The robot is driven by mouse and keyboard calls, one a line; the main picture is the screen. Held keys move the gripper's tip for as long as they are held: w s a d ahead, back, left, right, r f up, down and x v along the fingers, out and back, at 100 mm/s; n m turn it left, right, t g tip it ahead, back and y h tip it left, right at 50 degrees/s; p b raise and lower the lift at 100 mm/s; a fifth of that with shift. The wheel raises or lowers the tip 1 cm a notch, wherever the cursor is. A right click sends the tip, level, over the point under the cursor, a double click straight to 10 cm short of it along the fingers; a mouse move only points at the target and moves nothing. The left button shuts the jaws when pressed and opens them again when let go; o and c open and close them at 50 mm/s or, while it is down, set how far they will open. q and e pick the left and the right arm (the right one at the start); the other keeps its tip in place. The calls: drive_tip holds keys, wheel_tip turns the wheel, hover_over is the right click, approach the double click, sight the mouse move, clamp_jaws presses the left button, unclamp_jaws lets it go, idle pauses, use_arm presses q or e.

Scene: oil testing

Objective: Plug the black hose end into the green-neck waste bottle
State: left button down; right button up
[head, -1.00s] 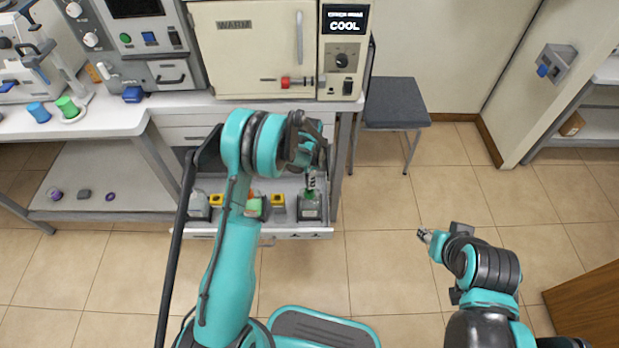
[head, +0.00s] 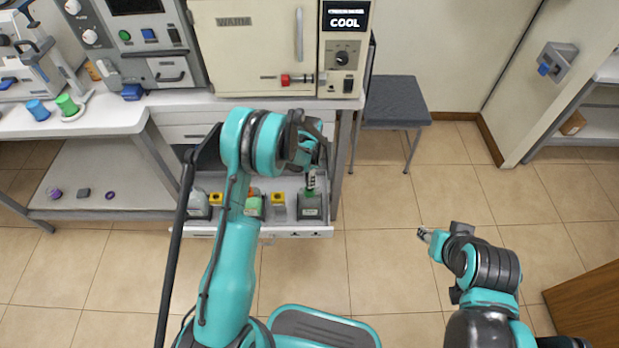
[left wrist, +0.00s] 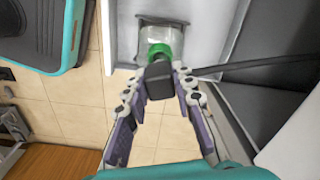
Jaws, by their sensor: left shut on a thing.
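The green-neck waste bottle (head: 310,206) stands upright at the right end of the open drawer in the head view. Its green neck (left wrist: 160,51) and pale grey body show at the top of the left wrist view. My left gripper (head: 312,182) is just above this bottle. It is shut on the black hose end (left wrist: 159,80), a dark block between the fingertips. The hose end overlaps the near edge of the green neck. I cannot tell whether it is inside. The black hose (left wrist: 255,66) runs off to the right. My right gripper (head: 424,235) is over the floor, with nothing visible in it.
The drawer (head: 290,233) also holds a green-topped bottle (head: 255,207), a grey-white bottle (head: 199,206) and yellow-topped items (head: 278,200). Above is the cream oven (head: 255,50). A grey stool (head: 395,100) stands right of the bench.

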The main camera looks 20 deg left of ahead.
use_arm(q)
drive_tip(key=shift+f+b, duration=0.35)
drive_tip(key=shift+b, duration=0.1)
idle(0.7)
drive_tip(key=shift+f+b, duration=0.35)
drive_tip(key=shift+f, duration=0.1)
drive_tip(key=shift+f, duration=0.9)
idle(0.4)
drive_tip(key=c, duration=1.2)
unclamp_jaws()
